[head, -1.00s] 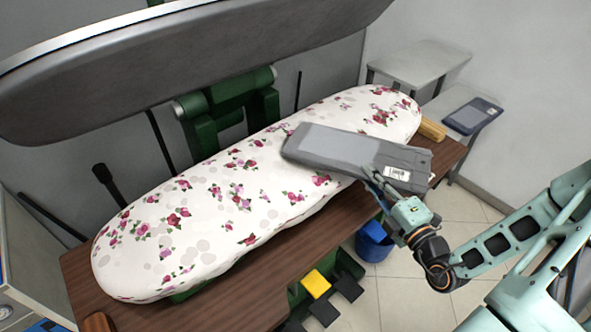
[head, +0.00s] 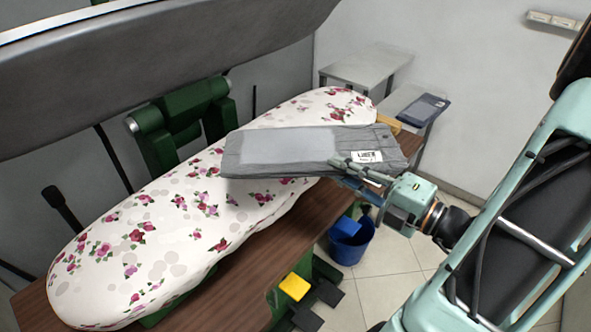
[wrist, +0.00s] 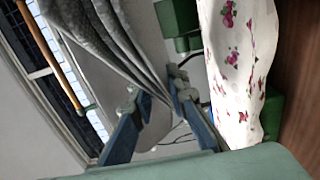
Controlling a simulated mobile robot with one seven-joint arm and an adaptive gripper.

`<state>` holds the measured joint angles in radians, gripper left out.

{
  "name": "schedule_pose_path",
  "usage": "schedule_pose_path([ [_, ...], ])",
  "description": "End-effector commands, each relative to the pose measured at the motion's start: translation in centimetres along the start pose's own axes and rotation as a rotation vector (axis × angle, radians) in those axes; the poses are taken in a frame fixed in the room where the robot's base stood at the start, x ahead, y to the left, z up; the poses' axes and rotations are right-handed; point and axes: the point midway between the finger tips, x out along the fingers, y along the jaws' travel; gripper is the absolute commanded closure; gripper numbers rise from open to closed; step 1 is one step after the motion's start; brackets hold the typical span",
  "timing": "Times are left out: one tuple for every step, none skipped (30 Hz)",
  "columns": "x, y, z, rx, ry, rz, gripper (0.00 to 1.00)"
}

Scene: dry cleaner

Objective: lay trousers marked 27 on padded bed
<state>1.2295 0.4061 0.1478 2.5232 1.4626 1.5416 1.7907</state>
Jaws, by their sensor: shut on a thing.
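Grey folded trousers (head: 290,150) with a white tag (head: 367,157) extend over the far half of the padded bed (head: 130,240), which has a white cover with pink flowers. The tag's print is too small to read. My gripper (head: 350,172) is shut on the trousers' right end, near the tag, at the bed's right side. In the wrist view the grey cloth (wrist: 115,40) hangs from between my fingers (wrist: 155,98), and the bed (wrist: 235,75) is to the right. I cannot tell whether the trousers touch the cover.
The dark upper press plate (head: 150,65) is raised over the bed's back side. A brown wooden table (head: 235,295) runs along the front. A blue bucket (head: 350,248) and a yellow pedal (head: 294,286) are below. Dark folded cloth (head: 424,108) lies on a grey side table at the back right.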

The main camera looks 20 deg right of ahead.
Motion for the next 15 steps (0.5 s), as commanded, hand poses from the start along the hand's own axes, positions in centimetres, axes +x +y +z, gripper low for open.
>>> schedule_pose_path([
  [-0.7,0.1,-0.2,-0.003,0.001,0.002,1.00],
  [-1.0,0.2,-0.3,-0.003,0.002,0.003,1.00],
  [-1.3,0.3,-0.4,-0.001,0.005,0.003,1.00],
  [-1.4,0.3,-0.5,0.000,0.007,0.003,1.00],
  [-1.3,0.3,-0.4,0.000,0.009,0.004,1.00],
  [-1.0,0.1,-0.2,0.001,0.011,0.004,1.00],
  [-0.7,-0.1,0.0,0.002,0.012,0.005,1.00],
  [-0.2,-0.3,0.2,0.002,0.014,0.006,1.00],
  [0.6,-0.7,0.6,0.003,0.015,0.007,1.00],
  [1.2,-1.1,1.0,0.002,0.016,0.007,1.00],
  [1.8,-1.4,1.5,0.002,0.015,0.007,1.00],
  [2.7,-1.8,1.9,0.002,0.015,0.007,1.00],
  [3.3,-2.1,2.4,0.001,0.015,0.007,1.00],
  [3.9,-2.5,2.8,0.002,0.015,0.007,1.00],
  [4.7,-2.9,3.3,0.002,0.015,0.008,1.00],
])
